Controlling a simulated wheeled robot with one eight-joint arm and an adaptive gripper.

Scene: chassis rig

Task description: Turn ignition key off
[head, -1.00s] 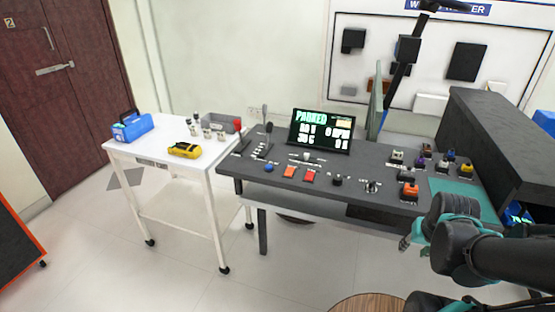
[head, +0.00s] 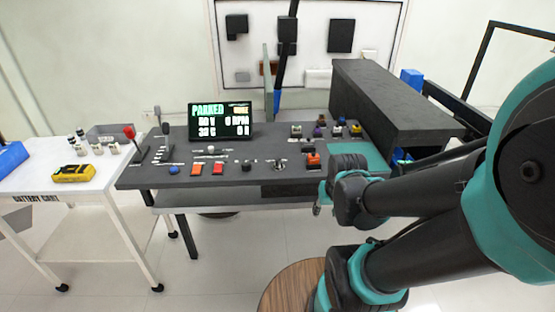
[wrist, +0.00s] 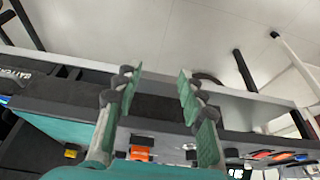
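The ignition key switch appears to be the small silver knob (head: 279,165) at the front edge of the dark console (head: 255,178), right of the black knob; its key angle is too small to tell. My gripper (head: 318,200) is in front of the console's front edge, to the right of and below that switch, apart from it. In the wrist view my gripper (wrist: 160,84) has its two teal fingers spread, with nothing between them. The console's edge passes behind the fingers there.
A display (head: 220,121) reading PARKED stands on the console. An orange switch (head: 313,159) and several coloured buttons sit nearby. A dark raised box (head: 395,105) bounds the right. A white battery cart (head: 95,175) stands left, and a round wooden top (head: 290,287) is below.

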